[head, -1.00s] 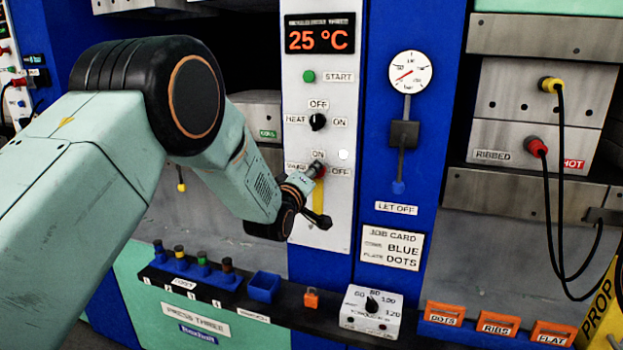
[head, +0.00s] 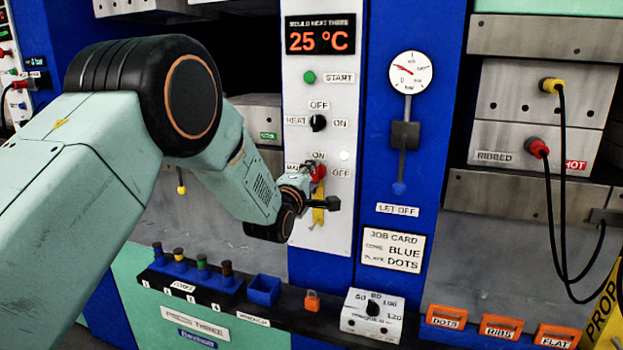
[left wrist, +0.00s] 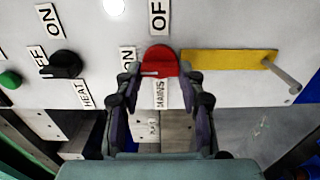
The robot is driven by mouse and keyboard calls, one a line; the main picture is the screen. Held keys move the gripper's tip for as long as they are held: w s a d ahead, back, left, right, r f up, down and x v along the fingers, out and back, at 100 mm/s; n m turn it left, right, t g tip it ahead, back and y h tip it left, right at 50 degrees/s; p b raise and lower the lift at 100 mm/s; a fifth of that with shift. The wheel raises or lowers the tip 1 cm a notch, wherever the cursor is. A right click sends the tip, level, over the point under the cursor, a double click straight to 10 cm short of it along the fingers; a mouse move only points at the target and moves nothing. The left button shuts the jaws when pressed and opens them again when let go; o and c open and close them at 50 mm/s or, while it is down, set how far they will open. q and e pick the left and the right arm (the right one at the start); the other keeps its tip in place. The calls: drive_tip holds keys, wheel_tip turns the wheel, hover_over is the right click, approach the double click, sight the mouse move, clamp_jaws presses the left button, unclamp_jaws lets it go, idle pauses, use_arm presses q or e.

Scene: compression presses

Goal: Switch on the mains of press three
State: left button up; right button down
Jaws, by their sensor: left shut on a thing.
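The red mains switch (head: 319,171) is on the white control panel (head: 297,235) of press three, between an ON label above and an OFF label at its right. In the left wrist view the red switch (left wrist: 158,61) lies between the fingertips, beside the MAINS label (left wrist: 160,94). My left gripper (head: 312,186) is shut on it; its fingers (left wrist: 160,80) sit on either side. A pale mark shows on the switch's ON side, but its exact setting is hard to read. A yellow strip (left wrist: 230,62) extends beside the switch. My right gripper is out of view.
The black heat knob (head: 318,123) and green start button (head: 309,77) are above. The display (head: 319,35) reads 25 °C. An orange padlock (head: 312,301) sits on the black ledge below.

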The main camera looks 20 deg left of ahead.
use_arm(q)
drive_tip(key=shift+f, duration=0.25)
drive_tip(key=o, duration=0.8)
drive_tip(key=shift+c, duration=0.2)
drive_tip(key=o, duration=0.4)
drive_tip(key=shift+s+a+r, duration=0.1)
drive_tip(key=shift+s+r, duration=0.05)
drive_tip(key=shift+r, duration=0.05)
drive_tip(key=s, duration=1.1)
drive_tip(key=shift+s+a, duration=0.15)
drive_tip(key=shift+s, duration=0.25)
